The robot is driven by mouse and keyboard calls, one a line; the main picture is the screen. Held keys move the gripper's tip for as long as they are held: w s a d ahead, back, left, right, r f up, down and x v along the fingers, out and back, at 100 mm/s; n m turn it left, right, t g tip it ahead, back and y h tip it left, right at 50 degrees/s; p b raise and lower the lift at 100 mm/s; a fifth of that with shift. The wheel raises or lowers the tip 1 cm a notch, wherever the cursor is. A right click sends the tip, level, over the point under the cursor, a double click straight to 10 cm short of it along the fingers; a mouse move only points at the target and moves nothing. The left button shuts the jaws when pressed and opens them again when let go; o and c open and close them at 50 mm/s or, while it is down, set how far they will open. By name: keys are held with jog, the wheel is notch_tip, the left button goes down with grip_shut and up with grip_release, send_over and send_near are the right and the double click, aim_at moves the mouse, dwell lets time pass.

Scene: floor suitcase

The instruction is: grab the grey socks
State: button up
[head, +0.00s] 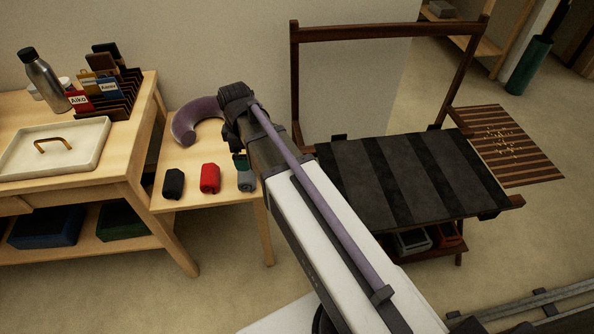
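The grey socks (246,180), a small roll, lie at the right end of a row on the low wooden table. My arm hides part of the view just right of and above them. A small dark green patch shows right behind them, and I cannot tell what it is. The wrist end of my arm is above and behind the socks in the picture. My gripper's fingers do not show clearly there, so I cannot tell whether they are open or touch anything.
A red roll (210,178) and a black roll (173,184) lie left of the grey socks. A purple neck pillow (190,122) lies behind. A desk with a lidded tray (92,158) and bottle (44,80) stands left; a striped dark rack (400,178) stands right.

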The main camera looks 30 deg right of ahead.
aim_at(245, 177)
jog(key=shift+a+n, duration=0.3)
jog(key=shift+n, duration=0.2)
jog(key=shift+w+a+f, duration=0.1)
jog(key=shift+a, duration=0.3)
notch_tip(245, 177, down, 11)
jog(key=b, duration=1.1)
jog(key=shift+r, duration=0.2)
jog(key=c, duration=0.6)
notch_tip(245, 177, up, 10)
jog(key=p, duration=1)
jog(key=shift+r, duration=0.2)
